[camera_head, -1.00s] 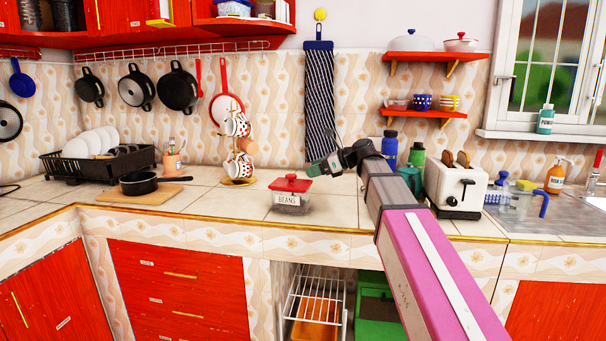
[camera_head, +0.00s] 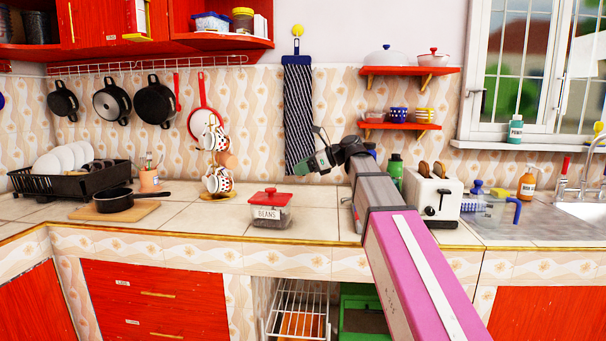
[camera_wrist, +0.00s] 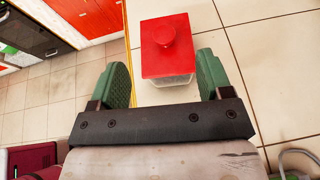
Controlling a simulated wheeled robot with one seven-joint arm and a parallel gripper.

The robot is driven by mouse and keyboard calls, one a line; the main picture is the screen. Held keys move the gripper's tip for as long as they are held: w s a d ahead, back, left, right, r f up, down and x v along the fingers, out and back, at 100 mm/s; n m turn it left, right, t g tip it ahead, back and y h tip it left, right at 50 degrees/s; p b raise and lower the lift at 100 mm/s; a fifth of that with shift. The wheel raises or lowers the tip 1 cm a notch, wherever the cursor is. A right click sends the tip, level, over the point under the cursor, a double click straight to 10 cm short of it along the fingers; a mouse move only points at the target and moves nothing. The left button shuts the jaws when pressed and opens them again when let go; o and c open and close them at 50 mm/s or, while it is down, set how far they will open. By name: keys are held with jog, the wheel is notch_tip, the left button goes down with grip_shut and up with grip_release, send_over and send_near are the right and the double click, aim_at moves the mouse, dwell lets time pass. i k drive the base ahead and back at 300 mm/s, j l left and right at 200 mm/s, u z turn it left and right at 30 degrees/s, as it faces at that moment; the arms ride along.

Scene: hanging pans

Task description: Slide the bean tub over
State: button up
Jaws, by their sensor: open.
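The bean tub (camera_head: 270,209) is a clear box with a red knobbed lid and a label reading BEANS. It stands upright on the tiled counter near its front edge. In the wrist view its red lid (camera_wrist: 167,46) shows at the top centre, ahead of the fingers. My gripper (camera_head: 316,158) is above and to the right of the tub in the head view. It also shows in the wrist view (camera_wrist: 162,78), with its two green fingers apart and nothing held. The tub's near end lies roughly between the fingertip lines in that view; the height gap is hard to tell.
A mug tree (camera_head: 217,170) stands behind and left of the tub. A black saucepan (camera_head: 117,200) sits on a wooden board at the left. A white toaster (camera_head: 433,193) and a green bottle (camera_head: 396,170) are at the right. Counter beside the tub is clear.

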aim_at(263, 216)
jog(key=k, duration=1)
